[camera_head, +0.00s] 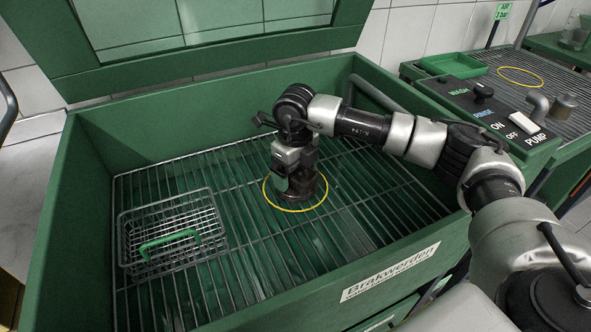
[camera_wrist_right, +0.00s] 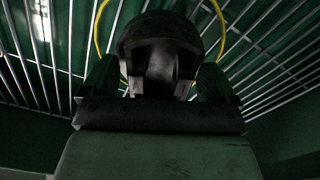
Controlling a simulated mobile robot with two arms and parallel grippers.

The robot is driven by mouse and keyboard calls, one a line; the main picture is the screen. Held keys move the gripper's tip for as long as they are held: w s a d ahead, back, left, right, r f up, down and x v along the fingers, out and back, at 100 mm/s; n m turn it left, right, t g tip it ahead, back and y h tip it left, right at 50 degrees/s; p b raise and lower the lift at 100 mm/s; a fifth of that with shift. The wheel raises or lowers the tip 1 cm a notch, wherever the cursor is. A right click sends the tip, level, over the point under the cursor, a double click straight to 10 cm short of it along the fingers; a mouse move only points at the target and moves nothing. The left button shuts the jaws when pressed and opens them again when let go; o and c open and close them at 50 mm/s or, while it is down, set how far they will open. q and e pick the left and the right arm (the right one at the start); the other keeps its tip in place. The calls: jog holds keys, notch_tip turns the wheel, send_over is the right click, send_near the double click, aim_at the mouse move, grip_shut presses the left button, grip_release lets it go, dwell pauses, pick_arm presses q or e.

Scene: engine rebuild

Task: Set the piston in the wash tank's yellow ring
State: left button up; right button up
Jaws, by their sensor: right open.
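The dark piston (camera_head: 317,188) is in the wash tank, on the wire rack inside the yellow ring (camera_head: 297,211). In the head view it sits toward the ring's right side, partly hidden by my right gripper (camera_head: 298,186). In the right wrist view the piston (camera_wrist_right: 160,40) is between the two fingers of my right gripper (camera_wrist_right: 155,82), and the yellow ring (camera_wrist_right: 98,30) shows on both sides of it. The right gripper is open and low over the piston. Dim light hides whether a finger touches it. My left gripper is out of view.
A wire basket (camera_head: 126,226) with a green handle stands on the rack (camera_head: 235,270) at the left. The tank's green walls (camera_head: 80,210) surround the rack, and the raised lid (camera_head: 60,50) is behind. A pump control panel (camera_head: 487,100) is at the right.

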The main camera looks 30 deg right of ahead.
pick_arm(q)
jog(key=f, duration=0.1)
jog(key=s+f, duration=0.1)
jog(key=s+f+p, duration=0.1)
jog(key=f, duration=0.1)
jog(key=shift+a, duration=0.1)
pick_arm(e)
notch_tip(320, 180, up, 12)
jog(key=shift+r, duration=0.1)
